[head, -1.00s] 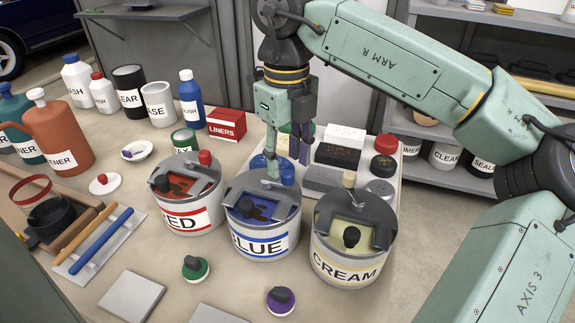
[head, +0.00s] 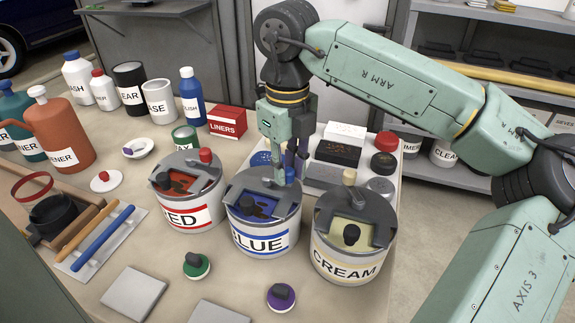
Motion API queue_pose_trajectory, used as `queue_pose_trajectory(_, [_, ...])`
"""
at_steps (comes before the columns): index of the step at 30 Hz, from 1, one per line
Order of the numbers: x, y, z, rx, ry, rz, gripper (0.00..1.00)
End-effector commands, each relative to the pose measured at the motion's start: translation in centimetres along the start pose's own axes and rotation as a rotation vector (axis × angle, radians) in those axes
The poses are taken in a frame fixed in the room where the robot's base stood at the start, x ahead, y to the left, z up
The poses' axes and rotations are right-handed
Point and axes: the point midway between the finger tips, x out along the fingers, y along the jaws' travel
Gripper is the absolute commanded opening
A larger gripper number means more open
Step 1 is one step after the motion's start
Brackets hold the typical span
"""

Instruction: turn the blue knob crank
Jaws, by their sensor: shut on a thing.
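The BLUE can (head: 262,240) stands in the middle of a row of three cans, with a grey lid and a window showing blue paint. Its blue knob crank (head: 291,175) is at the far right of the lid. My gripper (head: 289,178) points down from above and is shut on this knob, with a finger on either side. The fingers partly hide the knob and the crank's far end.
The RED can (head: 190,215) with its red knob (head: 205,156) stands close on the left, and the CREAM can (head: 345,262) close on the right. A tray of small boxes and jars (head: 338,154) lies behind. Loose green (head: 196,265) and purple (head: 281,297) knobs lie in front.

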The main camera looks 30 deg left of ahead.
Motion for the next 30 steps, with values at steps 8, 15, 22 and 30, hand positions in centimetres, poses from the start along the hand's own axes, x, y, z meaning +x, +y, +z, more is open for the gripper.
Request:
queue_pose_trajectory(8, [0.0, 0.0, 0.0, 0.000, 0.000, 0.000, 0.00])
queue_pose_trajectory(15, [0.0, -0.1, 0.0, -0.012, 0.000, 0.000, 0.00])
queue_pose_trajectory(22, [0.0, -0.4, 0.2, -0.099, 0.000, 0.000, 0.00])
queue_pose_trajectory(30, [0.0, -1.1, 0.8, -0.316, -0.001, -0.001, 0.00])
